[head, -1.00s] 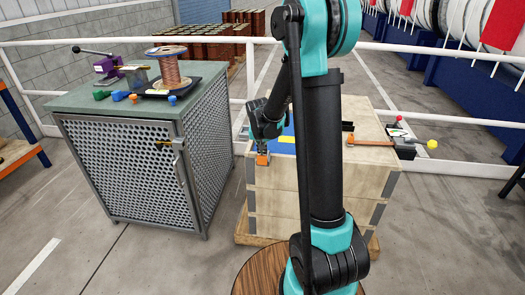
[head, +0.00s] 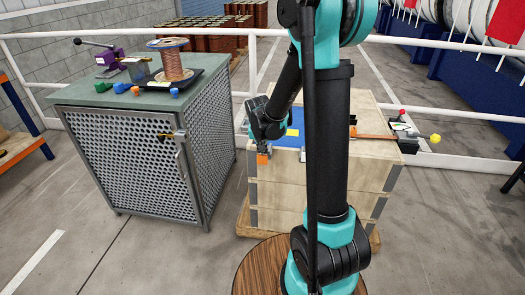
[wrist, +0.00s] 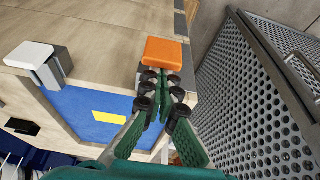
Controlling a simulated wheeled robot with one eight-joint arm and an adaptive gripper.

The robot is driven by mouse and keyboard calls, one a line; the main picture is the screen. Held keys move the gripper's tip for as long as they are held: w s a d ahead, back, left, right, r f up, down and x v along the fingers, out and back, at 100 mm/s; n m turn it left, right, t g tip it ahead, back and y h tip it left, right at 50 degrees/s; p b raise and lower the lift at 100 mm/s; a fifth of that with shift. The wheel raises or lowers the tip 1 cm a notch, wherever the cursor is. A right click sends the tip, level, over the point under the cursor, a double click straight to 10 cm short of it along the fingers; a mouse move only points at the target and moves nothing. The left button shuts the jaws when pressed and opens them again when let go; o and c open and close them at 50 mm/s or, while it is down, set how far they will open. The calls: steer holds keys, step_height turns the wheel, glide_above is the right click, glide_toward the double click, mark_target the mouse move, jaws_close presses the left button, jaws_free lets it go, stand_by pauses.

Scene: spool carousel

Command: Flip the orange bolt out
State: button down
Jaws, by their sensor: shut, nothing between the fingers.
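The orange bolt shows as an orange block (wrist: 165,52) at the edge of the wooden crate top in the wrist view. In the head view it is a small orange patch (head: 262,159) at the crate's near left corner. My gripper (wrist: 162,82) is shut and empty. Its fingertips are right beside the orange block in the wrist view; I cannot tell whether they touch it. In the head view my gripper (head: 264,147) is just above the block, and my arm hides part of the crate top.
A blue panel (wrist: 75,117) with a yellow label lies on the crate top, beside a grey block with a white top (wrist: 40,62). A mesh cabinet (head: 140,165) stands close on the left, carrying a copper spool (head: 173,65). An orange bar (head: 372,135) lies at the crate's right.

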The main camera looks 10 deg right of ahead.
steer(key=w, duration=0.2)
steer(key=w+d, duration=0.1)
steer(key=shift+w+d, duration=0.1)
steer(key=shift+w, duration=0.3)
steer(key=v, duration=1)
steer(key=shift+s, duration=0.1)
